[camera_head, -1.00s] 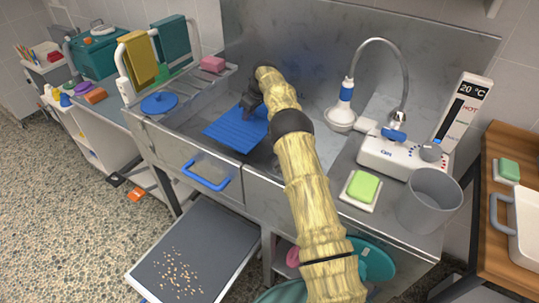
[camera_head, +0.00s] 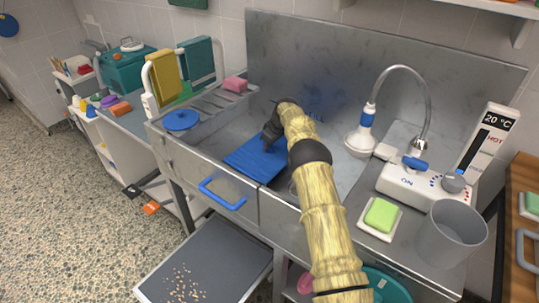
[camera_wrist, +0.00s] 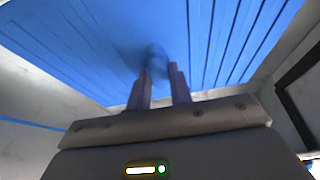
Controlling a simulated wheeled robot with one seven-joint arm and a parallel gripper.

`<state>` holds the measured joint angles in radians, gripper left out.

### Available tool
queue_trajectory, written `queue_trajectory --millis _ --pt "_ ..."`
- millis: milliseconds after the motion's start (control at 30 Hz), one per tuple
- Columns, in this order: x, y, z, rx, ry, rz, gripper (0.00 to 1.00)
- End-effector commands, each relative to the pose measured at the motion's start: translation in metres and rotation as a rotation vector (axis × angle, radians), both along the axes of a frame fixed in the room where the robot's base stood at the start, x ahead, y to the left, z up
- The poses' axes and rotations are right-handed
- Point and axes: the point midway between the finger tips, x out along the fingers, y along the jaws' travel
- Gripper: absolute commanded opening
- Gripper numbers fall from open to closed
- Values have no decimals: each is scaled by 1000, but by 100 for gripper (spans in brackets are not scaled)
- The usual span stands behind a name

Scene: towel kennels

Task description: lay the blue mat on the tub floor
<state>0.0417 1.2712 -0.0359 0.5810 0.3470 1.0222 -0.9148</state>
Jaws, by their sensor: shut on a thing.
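The blue mat (camera_head: 250,160) is a flat, ribbed sheet inside the metal tub (camera_head: 335,185), towards its left front. In the wrist view the blue mat (camera_wrist: 95,50) spreads out ahead of the fingers, with its ribs running away from me. My gripper (camera_head: 268,146) is over the mat's far part in the head view. In the wrist view my gripper (camera_wrist: 160,85) has its two fingers close together on a raised bit of the mat. I cannot tell whether the mat's underside touches the tub floor. My arm hides the mat's right side.
A shower head (camera_head: 359,142) on a curved hose stands at the tub's right, beside a white control unit (camera_head: 425,185). A green soap (camera_head: 381,214) and a grey cup (camera_head: 450,233) are on the right ledge. A blue lid (camera_head: 181,120) lies at the left rack.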

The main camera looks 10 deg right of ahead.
Motion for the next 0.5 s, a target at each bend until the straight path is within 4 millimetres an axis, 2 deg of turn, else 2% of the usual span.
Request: queue_trajectory --millis 300,500 --pt "0 -3 -45 -1 0 -4 0" --pt "0 -3 -47 0 -1 -4 0"
